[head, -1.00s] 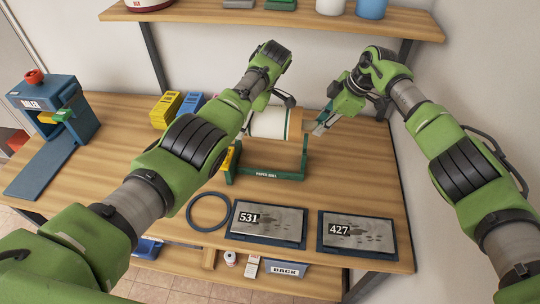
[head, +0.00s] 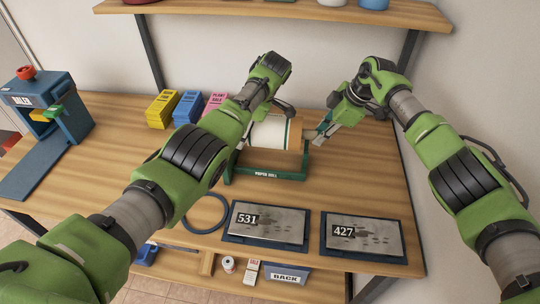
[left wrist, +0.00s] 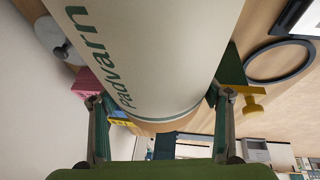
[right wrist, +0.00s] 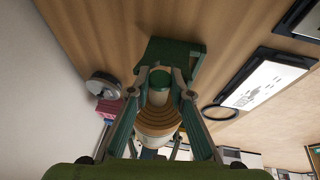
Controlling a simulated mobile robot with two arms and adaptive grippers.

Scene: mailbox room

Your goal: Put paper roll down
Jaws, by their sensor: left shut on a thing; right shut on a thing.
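The white paper roll (head: 268,132) has a brown core end and lies level above the green paper roll stand (head: 265,174). Its green lettering shows in the left wrist view (left wrist: 135,45). My left gripper (left wrist: 160,112) has its fingers on both sides of the roll's left part; the forearm hides it in the head view. My right gripper (head: 316,136) is shut on the roll's right end, seen end-on in the right wrist view (right wrist: 158,118). I cannot tell whether the roll touches the stand.
Two dark-framed plates, 531 (head: 268,224) and 427 (head: 362,237), and a dark ring (head: 206,212) lie in front of the stand. Yellow (head: 162,109), blue (head: 188,108) and pink (head: 216,101) boxes stand behind left. A blue baler (head: 50,105) is far left. A shelf (head: 270,12) runs above.

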